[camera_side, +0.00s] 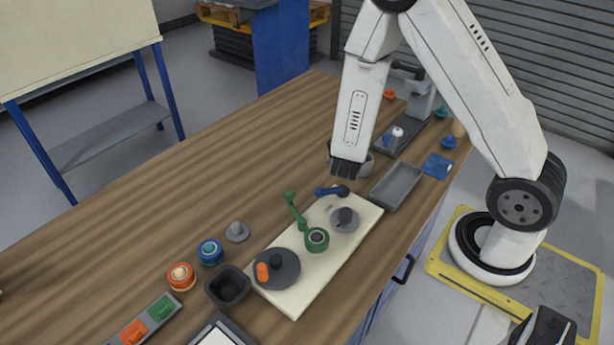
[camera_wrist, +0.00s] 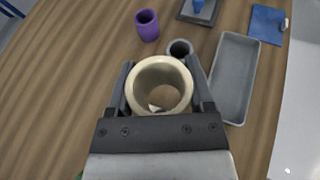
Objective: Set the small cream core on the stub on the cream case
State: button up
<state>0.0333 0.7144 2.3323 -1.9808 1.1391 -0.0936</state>
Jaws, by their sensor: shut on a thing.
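My gripper (camera_wrist: 160,88) is shut on the small cream core (camera_wrist: 161,68), a hollow ring held between the two fingers, its opening facing the wrist camera. In the side view my gripper (camera_side: 347,168) is above the wooden table, just beyond the far end of the cream case (camera_side: 310,277). The core cannot be made out there. The flat case carries a grey disc with a dark knob (camera_side: 345,218), a dark disc with an orange part (camera_side: 277,268), a green arm with a ring (camera_side: 317,239) and a blue arm (camera_side: 332,190). I cannot tell which part is the stub.
A grey tray (camera_side: 397,185) lies right of my gripper; a dark cup (camera_wrist: 180,48) and purple cup (camera_wrist: 147,25) stand beyond the core. Blue (camera_side: 210,250) and orange (camera_side: 181,276) rollers and a black cup (camera_side: 228,287) are left of the case.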

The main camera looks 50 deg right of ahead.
jog(key=shift+a, duration=0.1)
dwell(0.6)
jog(key=m+g+h, duration=0.1)
jog(key=m+g, duration=0.5)
jog(key=g, duration=0.1)
send_over(348, 209)
jog(key=shift+f, duration=0.75)
jog(key=shift+f, duration=0.3)
jog(key=shift+f, duration=3.45)
jog(key=o, duration=1.2)
jog(key=shift+o, duration=0.2)
